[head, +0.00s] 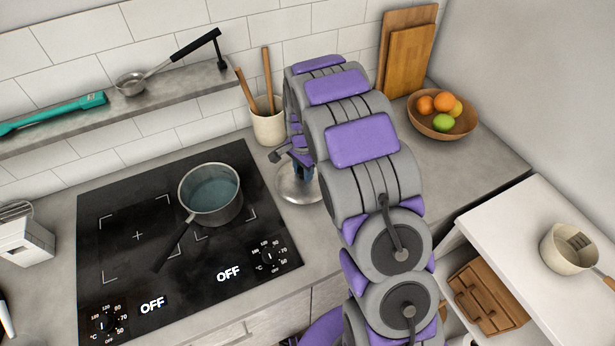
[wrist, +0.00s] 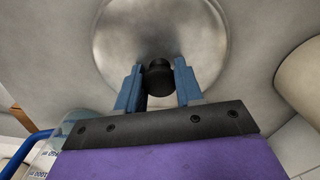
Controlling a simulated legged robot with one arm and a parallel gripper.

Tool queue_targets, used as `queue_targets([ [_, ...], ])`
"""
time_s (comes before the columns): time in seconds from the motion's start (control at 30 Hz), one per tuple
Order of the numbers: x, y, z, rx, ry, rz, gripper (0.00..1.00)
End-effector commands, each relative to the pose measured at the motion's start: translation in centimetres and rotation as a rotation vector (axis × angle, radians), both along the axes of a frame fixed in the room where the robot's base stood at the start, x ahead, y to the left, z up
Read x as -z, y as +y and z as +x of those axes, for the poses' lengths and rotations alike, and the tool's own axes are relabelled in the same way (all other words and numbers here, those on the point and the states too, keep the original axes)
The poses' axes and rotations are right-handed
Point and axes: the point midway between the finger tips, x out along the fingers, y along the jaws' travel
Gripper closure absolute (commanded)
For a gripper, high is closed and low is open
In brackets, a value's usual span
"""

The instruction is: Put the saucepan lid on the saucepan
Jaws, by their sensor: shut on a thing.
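The saucepan (head: 211,196) stands on the black hob, open at the top, with bluish content inside and its dark handle pointing to the front left. The round metal saucepan lid (head: 299,187) is to the right of the hob, partly hidden behind my arm. In the wrist view the lid (wrist: 190,35) lies beyond my fingers, with its black knob (wrist: 158,78) between them. My gripper (wrist: 158,82) has its blue fingers shut on the knob. In the head view my gripper (head: 299,160) is mostly covered by my arm. I cannot tell whether the lid touches the counter.
A utensil pot (head: 269,128) stands behind the lid. A shelf (head: 170,105) with a ladle (head: 132,84) runs above the hob. A fruit bowl (head: 441,124) and cutting boards (head: 408,62) are at the back right. The hob's left part (head: 125,235) is clear.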

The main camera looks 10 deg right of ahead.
Motion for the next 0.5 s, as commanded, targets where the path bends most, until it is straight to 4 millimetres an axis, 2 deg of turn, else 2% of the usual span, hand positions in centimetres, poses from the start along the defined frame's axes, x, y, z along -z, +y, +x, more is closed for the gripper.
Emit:
queue_targets([
  [0.5,-1.4,0.0,0.0,0.0,-0.002,0.0,1.0],
])
